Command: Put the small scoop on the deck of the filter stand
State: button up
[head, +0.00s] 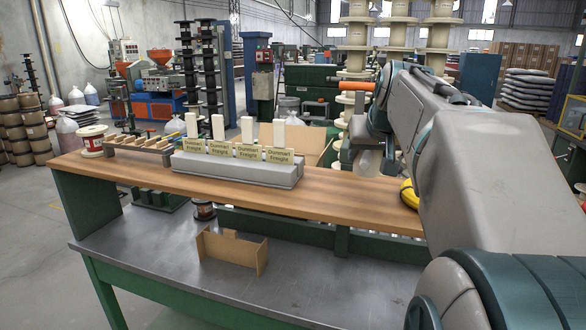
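My arm comes in from the right, and my gripper (367,160) hangs over the back right of the wooden shelf (330,190). The gripper is small and partly hidden by my own arm, so I cannot tell whether its fingers are open or hold something. No scoop can be made out clearly. A pale grey stepped stand (236,173) with white uprights and several "Dunmart Freight" cards is mid-shelf, left of my gripper. I cannot tell whether it is the filter stand. A low slotted rack (145,155) stands further left.
A red-and-white spool (92,141) stands at the shelf's left end. A yellow object (409,194) is partly behind my arm. An open cardboard box (232,250) sits on the lower grey bench (150,245), with a small dark spool (204,210) behind it. The front left bench is clear.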

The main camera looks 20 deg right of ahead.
aim_at(364, 172)
jog(key=shift+w+d+f, duration=0.1)
jog(key=shift+w+f, duration=0.35)
jog(key=shift+w, duration=0.4)
jog(key=shift+f+b, duration=0.3)
jog(key=shift+f, duration=1.7)
jog(key=shift+f, duration=0.15)
jog(key=o, duration=1)
